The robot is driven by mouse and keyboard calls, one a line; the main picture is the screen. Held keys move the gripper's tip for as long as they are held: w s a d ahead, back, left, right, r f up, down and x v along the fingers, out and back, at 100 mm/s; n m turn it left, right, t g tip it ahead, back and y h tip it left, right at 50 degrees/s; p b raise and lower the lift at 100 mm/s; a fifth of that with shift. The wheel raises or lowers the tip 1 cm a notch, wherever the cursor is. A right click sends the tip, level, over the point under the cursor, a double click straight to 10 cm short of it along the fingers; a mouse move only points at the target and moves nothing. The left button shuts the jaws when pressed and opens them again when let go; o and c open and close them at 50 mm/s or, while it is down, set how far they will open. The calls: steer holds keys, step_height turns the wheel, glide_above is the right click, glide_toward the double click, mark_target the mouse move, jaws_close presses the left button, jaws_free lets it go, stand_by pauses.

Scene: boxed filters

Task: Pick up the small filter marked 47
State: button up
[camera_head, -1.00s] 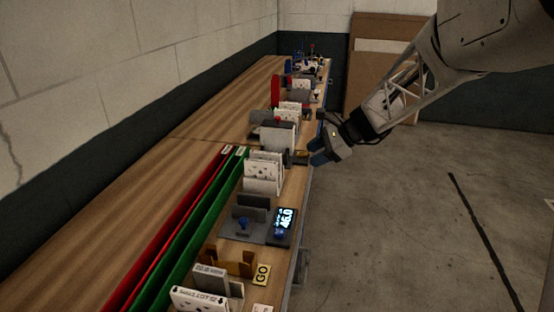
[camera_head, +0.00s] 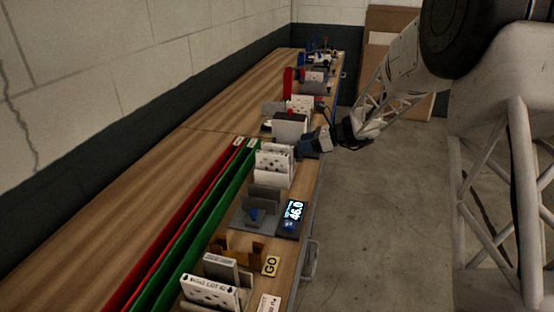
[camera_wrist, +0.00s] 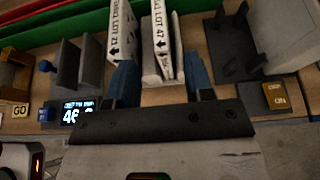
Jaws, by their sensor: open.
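In the wrist view, the small white filter marked LOT 47 (camera_wrist: 161,36) stands upright on edge, its label facing up. My gripper (camera_wrist: 160,82) is open, with one blue finger on each side of the near end of this filter. No grip on it shows. A second white filter marked LOT 23 (camera_wrist: 120,32) stands just to the left, and my left finger overlaps its near end in the picture. In the head view, my gripper (camera_head: 314,143) is at the bench's right edge, beside the row of white filters (camera_head: 272,166). Labels there are unreadable.
A scale display reading 46.0 (camera_head: 293,213) and a GO sign (camera_head: 271,265) lie nearer on the bench. Green (camera_head: 195,225) and red (camera_head: 165,245) channels run along the left. A dark rack (camera_wrist: 233,45) and a large pale box (camera_wrist: 290,30) stand to the right in the wrist view.

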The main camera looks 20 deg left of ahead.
mark_target(288, 146)
steer(key=shift+a, duration=0.1)
steer(key=shift+x, duration=1.2)
steer(key=shift+a, duration=0.1)
steer(key=shift+x, duration=2.5)
jaws_close()
